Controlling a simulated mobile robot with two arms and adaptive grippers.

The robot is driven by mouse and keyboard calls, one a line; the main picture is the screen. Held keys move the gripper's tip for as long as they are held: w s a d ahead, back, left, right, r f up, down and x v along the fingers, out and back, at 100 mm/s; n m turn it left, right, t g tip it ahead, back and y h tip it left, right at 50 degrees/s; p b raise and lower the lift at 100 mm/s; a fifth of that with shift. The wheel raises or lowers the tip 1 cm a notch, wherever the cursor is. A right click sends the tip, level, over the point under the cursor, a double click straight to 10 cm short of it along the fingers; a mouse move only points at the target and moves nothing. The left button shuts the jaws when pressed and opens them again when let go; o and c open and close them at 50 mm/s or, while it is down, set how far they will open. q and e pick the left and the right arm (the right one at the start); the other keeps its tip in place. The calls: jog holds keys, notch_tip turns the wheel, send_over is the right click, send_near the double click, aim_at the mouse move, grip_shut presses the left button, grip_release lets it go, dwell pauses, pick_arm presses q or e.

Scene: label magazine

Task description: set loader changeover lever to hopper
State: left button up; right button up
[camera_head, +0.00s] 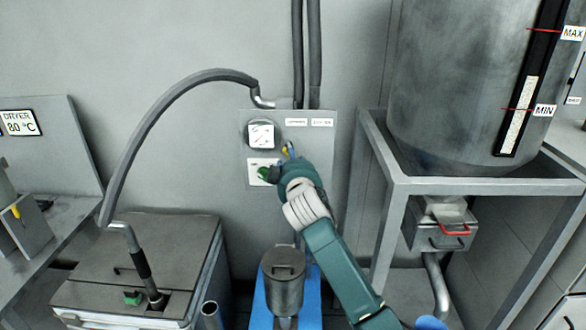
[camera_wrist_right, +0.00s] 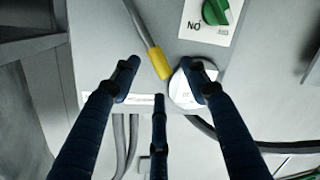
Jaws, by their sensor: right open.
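The changeover lever is a thin grey rod with a yellow grip (camera_head: 288,150) on the grey wall panel (camera_head: 318,160). Two small white labels (camera_head: 296,122) sit above it, their words too small to read. My right gripper (camera_wrist_right: 160,84) is open in the wrist view. The lever's yellow end (camera_wrist_right: 158,63) shows between and beyond its spread dark fingers; I cannot tell whether they touch. In the head view my right wrist hides most of the fingers and the lever's lower part. My left gripper is not in view.
A grey hose (camera_head: 150,115) arches to the dryer box (camera_head: 150,255). The hopper (camera_head: 465,80) stands in a frame (camera_head: 395,187) on the right.

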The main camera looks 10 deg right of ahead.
jog(key=s+a+r, duration=0.1)
jog(key=s, duration=0.8)
jog(key=shift+a, duration=0.15)
